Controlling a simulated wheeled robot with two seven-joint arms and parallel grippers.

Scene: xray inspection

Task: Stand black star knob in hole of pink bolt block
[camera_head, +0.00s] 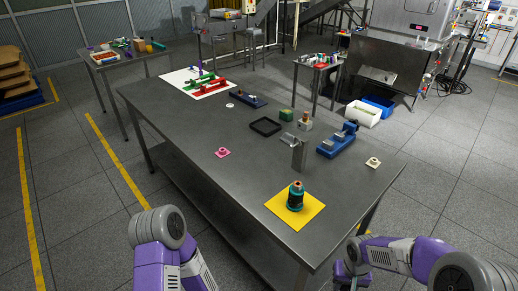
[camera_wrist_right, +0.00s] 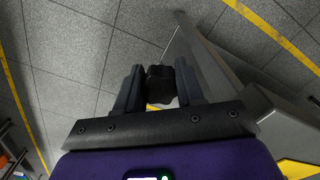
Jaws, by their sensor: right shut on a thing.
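The pink bolt block (camera_head: 222,152) is a small pink piece lying on the left part of the grey metal table; its hole is too small to make out. My right gripper (camera_wrist_right: 160,90) is shut on a dark, blocky thing that looks like the black star knob (camera_wrist_right: 161,74), held between the two fingers in the right wrist view. That gripper is low beside the table's front right corner, over the floor, well apart from the pink block. My left arm shows at the lower left of the head view, but its gripper is out of view.
The grey table (camera_head: 185,125) has a yellow mat (camera_head: 278,207) with a teal and black cylinder (camera_head: 295,196) near its front. A metal upright (camera_head: 299,155), blue fixture (camera_head: 336,143), black tray (camera_head: 265,126) and cream piece (camera_head: 373,162) stand farther back. Space around the pink block is clear.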

